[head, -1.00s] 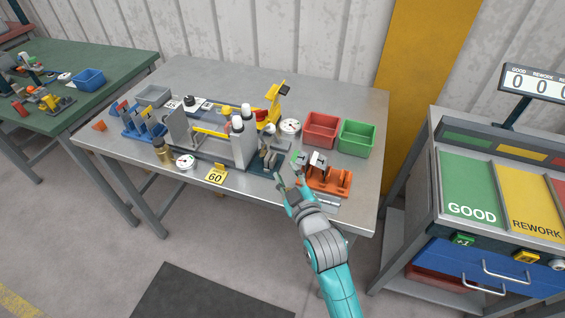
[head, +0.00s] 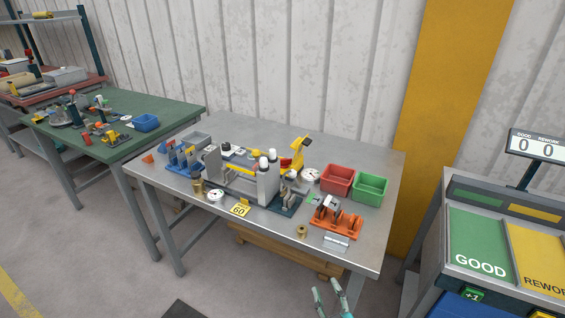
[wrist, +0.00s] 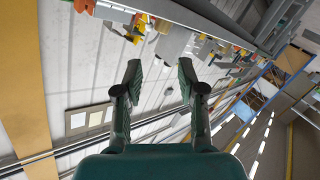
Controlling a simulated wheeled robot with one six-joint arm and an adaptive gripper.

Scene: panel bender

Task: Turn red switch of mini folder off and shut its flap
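The mini folder (head: 268,186) appears to be the grey machine with upright end plates and white-capped posts in the middle of the steel table. At its right end is a yellow part with a red patch (head: 287,163); I cannot tell whether this is the red switch. The switch position and flap are too small to make out. My gripper (head: 332,296) is low in front of the table, well apart from the machine. In the wrist view its two fingers (wrist: 158,80) are spread with nothing between them.
Red (head: 338,180) and green bins (head: 370,187) stand at the table's right back. An orange fixture (head: 336,222) and a brass part (head: 302,231) lie near the front edge. A GOOD/REWORK station (head: 480,240) stands at right. The green table (head: 160,116) is at left.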

